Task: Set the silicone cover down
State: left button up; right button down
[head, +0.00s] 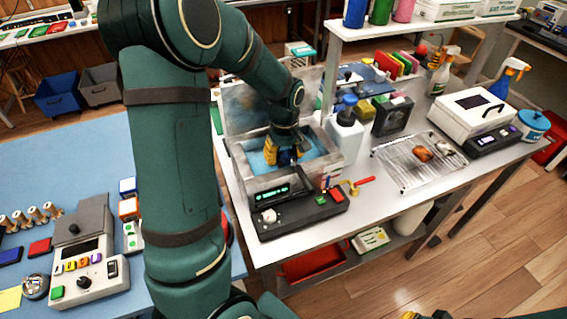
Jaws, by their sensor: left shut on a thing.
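My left gripper (284,158) reaches down into the open tank of the ultrasonic cleaner (250,187), over its light blue inside. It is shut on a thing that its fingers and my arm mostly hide. A little dark blue shows at the fingers; I take this to be the silicone cover, but its shape cannot be made out. A drying rack (402,178) to the right holds an orange-brown piece (422,153) and a pale piece beside it. Only a yellow and dark edge of my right gripper (428,315) shows at the bottom edge.
The cleaner's lid (250,100) stands raised behind the tank. A white bottle with a blue cap (345,130) stands close right of the tank. A control box (300,212) and a red-handled valve (358,184) are in front. Bare bench lies around the rack's front.

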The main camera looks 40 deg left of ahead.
aim_at(283, 161)
pick_arm(q)
jog(key=f, duration=0.2)
jog(key=f+b, duration=0.1)
jog(key=shift+w+a+f, duration=0.1)
jog(key=shift+a+f, duration=0.15)
jog(key=shift+f, duration=0.05)
jog(key=shift+w+a, duration=0.1)
jog(key=shift+a, duration=0.05)
jog(key=shift+f, duration=0.2)
jog(key=o, duration=1.1)
jog(key=shift+r, duration=0.1)
